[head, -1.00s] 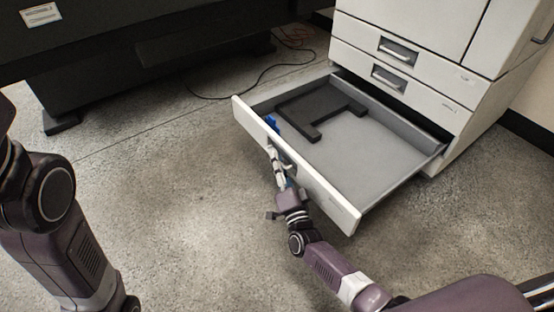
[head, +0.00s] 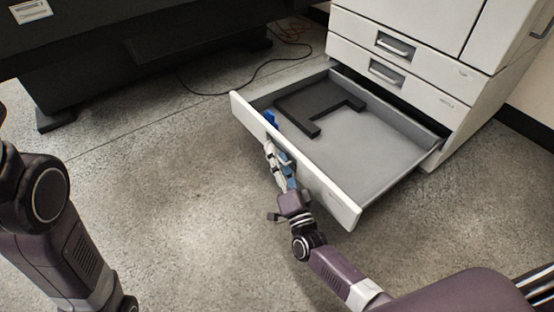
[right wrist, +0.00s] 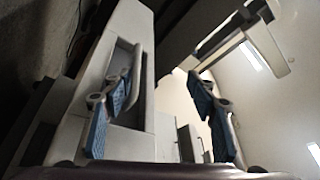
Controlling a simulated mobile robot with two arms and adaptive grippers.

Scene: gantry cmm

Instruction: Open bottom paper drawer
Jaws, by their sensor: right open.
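The bottom paper drawer (head: 345,190) stands pulled far out of the white cabinet (head: 455,75). Its white front faces my right arm, and its grey tray is exposed. My right gripper (head: 279,160) is at the drawer's front, by the handle, with its jaws open. In the right wrist view, the drawer handle (right wrist: 134,78) is upright at left. One blue-padded finger overlaps the handle there, and the other is apart to the right. I cannot tell whether the first finger touches the handle. My left arm shows at the left edge, but its gripper is out of view.
A dark angular guide (head: 318,105) lies in the drawer tray. Two shut drawers with recessed handles (head: 388,72) are above. A black machine (head: 130,60) stands at back left, with a cable (head: 235,90) on the floor. The floor left of the drawer is clear.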

